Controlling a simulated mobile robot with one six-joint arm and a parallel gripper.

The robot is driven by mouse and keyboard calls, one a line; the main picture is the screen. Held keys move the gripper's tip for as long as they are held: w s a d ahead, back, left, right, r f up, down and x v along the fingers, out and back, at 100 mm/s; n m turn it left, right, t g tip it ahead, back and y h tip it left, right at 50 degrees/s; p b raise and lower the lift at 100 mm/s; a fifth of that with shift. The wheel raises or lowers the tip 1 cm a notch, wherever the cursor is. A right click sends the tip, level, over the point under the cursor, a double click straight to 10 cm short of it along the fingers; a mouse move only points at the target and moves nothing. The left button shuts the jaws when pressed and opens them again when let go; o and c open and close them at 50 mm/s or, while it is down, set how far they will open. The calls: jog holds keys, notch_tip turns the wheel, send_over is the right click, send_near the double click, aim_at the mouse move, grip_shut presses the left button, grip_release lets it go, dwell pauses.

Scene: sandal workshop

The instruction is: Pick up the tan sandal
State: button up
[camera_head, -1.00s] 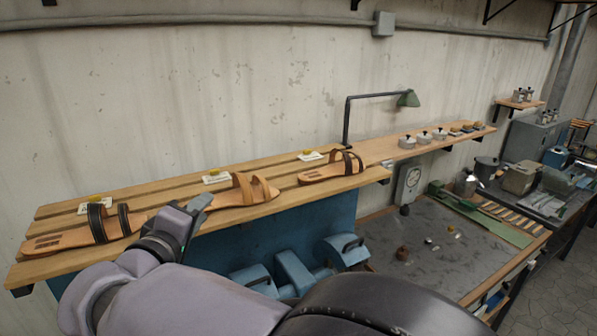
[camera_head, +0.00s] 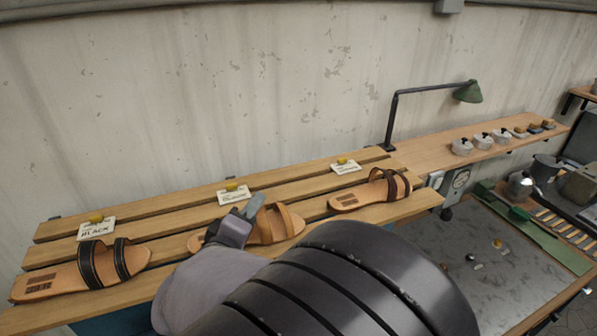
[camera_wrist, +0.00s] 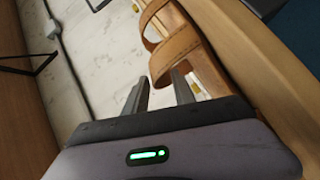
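The tan sandal (camera_head: 280,224) lies in the middle of a slatted wooden shelf, with two plain tan straps over a light sole. My gripper (camera_head: 250,207) is at its left part in the head view and hides some of it. In the wrist view, the sandal's straps (camera_wrist: 178,45) rise just beyond and to the right of my fingertips. The two fingers of my gripper (camera_wrist: 160,80) are apart with nothing held between them. I cannot tell whether a finger touches the sandal.
A black-strapped sandal (camera_head: 85,272) lies to the left and a brown-strapped one (camera_head: 371,190) to the right on the slatted shelf (camera_head: 165,208). Label cards (camera_head: 234,195) stand behind the sandals. A green lamp (camera_head: 467,92) and a workbench (camera_head: 490,265) are further right.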

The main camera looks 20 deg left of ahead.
aim_at(255, 234)
jog(key=shift+s+d+r, duration=0.2)
jog(key=shift+s+d, duration=0.05)
jog(key=shift+s, duration=0.3)
jog(key=shift+s+d+r, duration=0.2)
jog(key=shift+s, duration=0.3)
jog(key=shift+c, duration=1.4)
jog(key=c, duration=0.4)
jog(key=shift+w+a+f, duration=0.15)
jog(key=shift+w+f, duration=0.05)
jog(key=shift+w, duration=0.2)
jog(key=shift+r, duration=0.65)
notch_tip(255, 234, up, 2)
jog(key=shift+r+b, duration=0.25)
jog(key=shift+b, duration=0.3)
jog(key=w+d+b, duration=0.1)
jog(key=d+b, duration=0.1)
jog(key=d, duration=0.5)
jog(key=w+d+r+b, duration=0.1)
jog(key=w+d+b, duration=0.1)
jog(key=d, duration=0.6)
jog(key=shift+d+r+b, duration=0.2)
jog(key=shift+d+b, duration=0.1)
jog(key=shift+b, duration=0.05)
